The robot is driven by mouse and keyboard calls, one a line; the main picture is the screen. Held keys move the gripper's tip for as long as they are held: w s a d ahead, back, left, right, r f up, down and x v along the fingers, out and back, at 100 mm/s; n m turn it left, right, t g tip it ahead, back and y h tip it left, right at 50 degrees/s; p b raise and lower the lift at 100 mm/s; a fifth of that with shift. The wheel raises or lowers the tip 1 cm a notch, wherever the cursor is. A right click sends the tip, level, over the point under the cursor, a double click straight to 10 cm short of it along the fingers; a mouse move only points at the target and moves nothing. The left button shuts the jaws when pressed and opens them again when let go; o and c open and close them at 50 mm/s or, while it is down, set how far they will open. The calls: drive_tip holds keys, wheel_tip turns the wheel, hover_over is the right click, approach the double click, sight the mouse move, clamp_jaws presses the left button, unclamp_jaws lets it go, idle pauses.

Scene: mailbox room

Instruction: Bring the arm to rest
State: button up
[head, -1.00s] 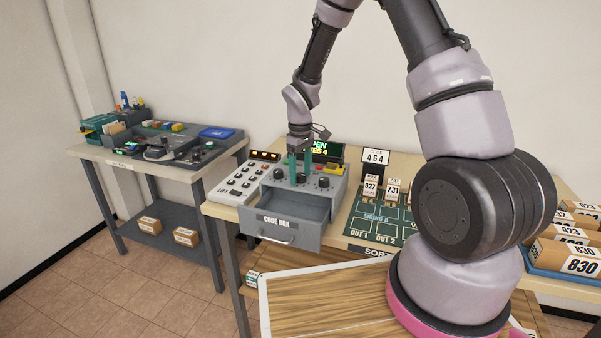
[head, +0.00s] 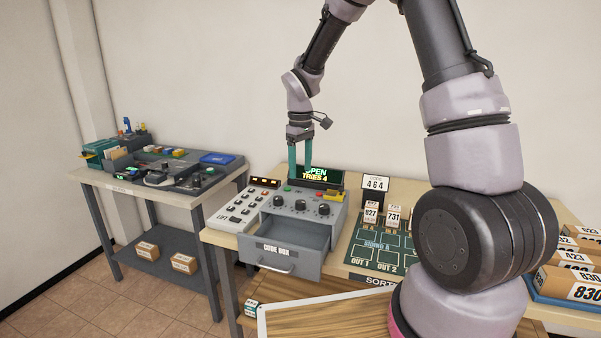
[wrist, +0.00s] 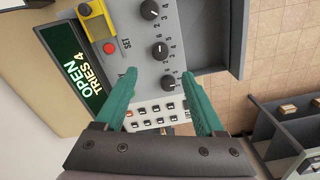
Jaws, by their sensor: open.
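My gripper (head: 300,166) hangs above the back of the grey code box (head: 314,228), pointing down. Its two green fingers are apart with nothing between them. In the wrist view my gripper (wrist: 165,95) shows its spread fingers over the box's top panel, with dials (wrist: 160,50), a red SET button (wrist: 110,48) and a yellow part (wrist: 97,20). The display (head: 316,175) reads OPEN, TRIES 4. The drawer (head: 287,247) labelled CODE BOX is pulled out; the part of its inside that I see looks empty.
A white keypad unit (head: 243,206) stands left of the box. Parcels (head: 575,260) sit in a blue tray at far right. A second table (head: 150,188) stands left.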

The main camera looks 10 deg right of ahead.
drive_tip(key=s+d+r+m+t, duration=0.25)
drive_tip(key=s+r, duration=0.25)
drive_tip(key=r, duration=0.3)
drive_tip(key=s+d+r+m+t, duration=0.1)
drive_tip(key=s+d+r+m, duration=0.35)
drive_tip(key=r, duration=0.45)
drive_tip(key=s+d+r+m+t+y, duration=0.1)
drive_tip(key=s+r+m+t, duration=0.1)
drive_tip(key=s, duration=0.5)
drive_tip(key=s+d+r+m+t+y, duration=0.1)
drive_tip(key=s+d+r+m, duration=0.1)
drive_tip(key=s, duration=0.6)
wheel_tip(320, 180, up, 2)
drive_tip(key=shift+d+r+m+t, duration=0.15)
drive_tip(key=shift+r+m+t, duration=0.15)
drive_tip(key=shift+m, duration=0.4)
